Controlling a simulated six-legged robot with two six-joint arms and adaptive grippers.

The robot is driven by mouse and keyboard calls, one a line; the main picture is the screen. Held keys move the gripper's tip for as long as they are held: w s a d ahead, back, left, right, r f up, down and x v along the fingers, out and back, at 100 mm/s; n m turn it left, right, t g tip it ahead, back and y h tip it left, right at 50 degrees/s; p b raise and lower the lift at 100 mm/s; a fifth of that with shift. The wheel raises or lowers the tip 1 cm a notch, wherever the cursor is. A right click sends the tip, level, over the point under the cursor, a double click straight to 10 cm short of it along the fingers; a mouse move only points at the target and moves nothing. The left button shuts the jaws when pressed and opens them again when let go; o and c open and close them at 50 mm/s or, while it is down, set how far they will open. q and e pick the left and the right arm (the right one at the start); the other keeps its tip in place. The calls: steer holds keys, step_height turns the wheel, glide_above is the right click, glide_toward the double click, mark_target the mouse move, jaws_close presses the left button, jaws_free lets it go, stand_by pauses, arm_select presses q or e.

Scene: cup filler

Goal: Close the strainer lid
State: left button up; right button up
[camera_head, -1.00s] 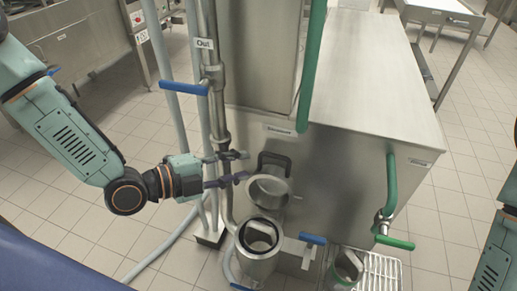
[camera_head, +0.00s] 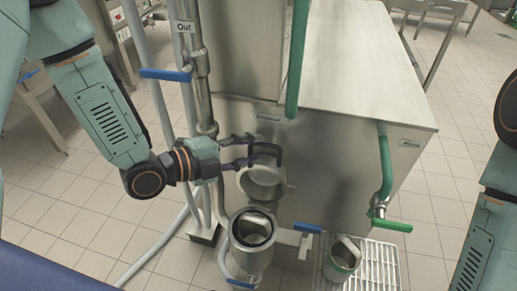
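The strainer lid (camera_head: 262,181) is a round metal disc with a black handle (camera_head: 268,150). It stands raised, tilted up at the back of the open strainer (camera_head: 252,232), a metal cylinder with a dark ring inside its mouth. My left gripper (camera_head: 250,150) is at the upper left of the lid, its two dark fingers spread apart and pointing right, by the black handle. I cannot tell whether a finger touches the handle. Of my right arm, only links show at the right edge; its gripper is out of view.
A steel tank (camera_head: 330,160) stands behind the strainer. A vertical pipe labelled Out (camera_head: 186,27) with a blue lever (camera_head: 166,75) rises behind my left gripper. A green-handled tap (camera_head: 390,225) is at right, above a wire rack (camera_head: 384,262) and a metal cup (camera_head: 342,260).

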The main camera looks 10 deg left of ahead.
arm_select(q)
steer(key=shift+w+d+f, duration=0.35)
steer(key=shift+w+d, duration=0.05)
steer(key=shift+w, duration=0.25)
steer(key=shift+w+d, duration=0.3)
steer(key=shift+d, duration=0.2)
steer(key=shift+a, duration=0.15)
jaws_close()
